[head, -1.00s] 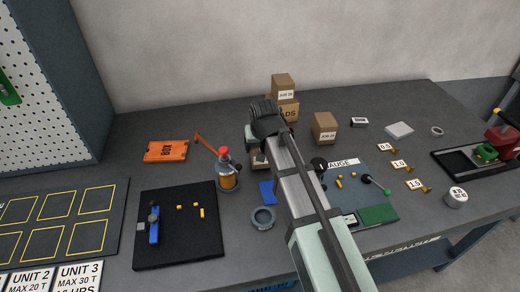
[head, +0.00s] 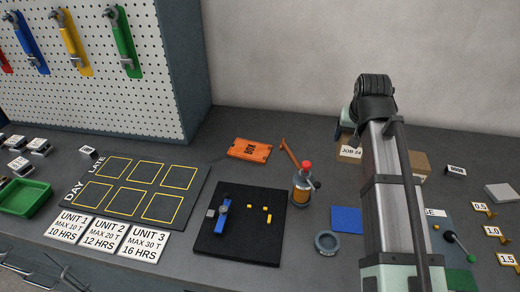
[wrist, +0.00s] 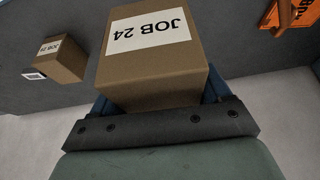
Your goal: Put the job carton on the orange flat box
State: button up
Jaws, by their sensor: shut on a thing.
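The job carton, a brown box with a white JOB 24 label (wrist: 150,38), is held between my gripper's fingers (wrist: 158,98) in the wrist view. In the head view the carton (head: 349,152) shows just left of my forearm, partly hidden by it. My gripper (head: 345,118) is mostly hidden behind my arm there. The orange flat box (head: 249,149) lies flat on the bench, left of the carton and apart from it. A corner of it shows at the upper right of the wrist view (wrist: 290,16).
A black mat (head: 240,245) lies in front. Another labelled carton (wrist: 60,60) shows in the wrist view; a brown carton (head: 421,163) stands right of my arm.

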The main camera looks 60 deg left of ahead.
jog(key=shift+s+a+r, duration=0.1)
jog(key=shift+a+r, duration=0.55)
jog(key=shift+r, duration=0.25)
jog(key=s+a+n, duration=0.1)
jog(key=s+a, duration=0.1)
jog(key=a, duration=0.4)
jog(key=n+g+y, duration=0.1)
jog(key=n+g, duration=0.1)
jog(key=n, duration=0.2)
send_over(250, 148)
jog(key=shift+f, duration=7.65)
jog(key=shift+f, duration=0.1)
jog(key=o, duration=1.1)
jog(key=shift+o, duration=0.2)
